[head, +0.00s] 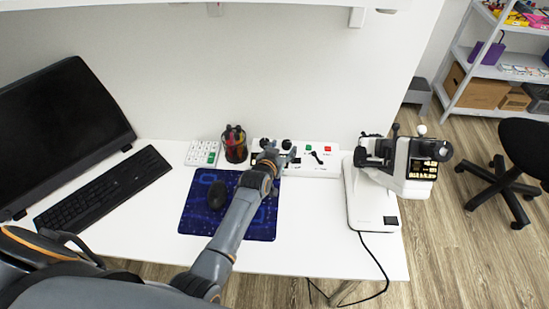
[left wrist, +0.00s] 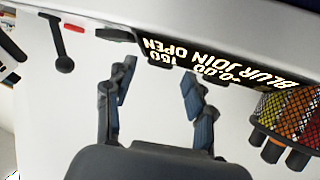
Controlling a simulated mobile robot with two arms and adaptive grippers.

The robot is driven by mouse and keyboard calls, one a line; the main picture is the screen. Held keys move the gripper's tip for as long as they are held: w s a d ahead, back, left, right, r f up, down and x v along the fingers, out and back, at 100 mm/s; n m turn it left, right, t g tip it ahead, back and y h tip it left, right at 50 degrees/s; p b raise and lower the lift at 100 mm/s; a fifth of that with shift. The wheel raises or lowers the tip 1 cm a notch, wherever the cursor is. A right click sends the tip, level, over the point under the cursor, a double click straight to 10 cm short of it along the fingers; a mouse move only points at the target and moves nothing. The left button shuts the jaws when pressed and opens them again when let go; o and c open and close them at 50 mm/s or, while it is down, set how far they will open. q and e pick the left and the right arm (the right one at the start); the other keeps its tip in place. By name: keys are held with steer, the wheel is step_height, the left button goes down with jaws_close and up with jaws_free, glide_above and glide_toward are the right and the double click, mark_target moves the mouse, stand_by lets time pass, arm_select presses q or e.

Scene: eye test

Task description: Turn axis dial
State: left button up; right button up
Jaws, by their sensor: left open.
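A white control panel (head: 325,170) stands against the back wall on the desk. Two black knobs, a left one (head: 264,142) and a right one (head: 286,144), show at its left part; I cannot tell which is the axis dial. My left gripper (head: 279,154) is open in front of these knobs and partly hides the panel. In the left wrist view, my left gripper (left wrist: 158,72) has its blue-padded fingers apart, with white surface between them. The panel's dark display (left wrist: 220,55) shows upside down beyond the fingertips, with glowing text. I cannot tell whether the fingers touch a knob.
A pen cup (head: 235,146) stands left of the panel and shows close by in the left wrist view (left wrist: 288,112). A blue mat (head: 262,224) lies below my arm. A white optical instrument (head: 362,205) stands right. A keyboard (head: 105,190) and monitor (head: 60,130) are left.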

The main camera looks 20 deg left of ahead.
arm_select(q)
steer(key=v, duration=0.8)
steer(key=shift+s+r, duration=0.2)
steer(key=shift+s, duration=0.15)
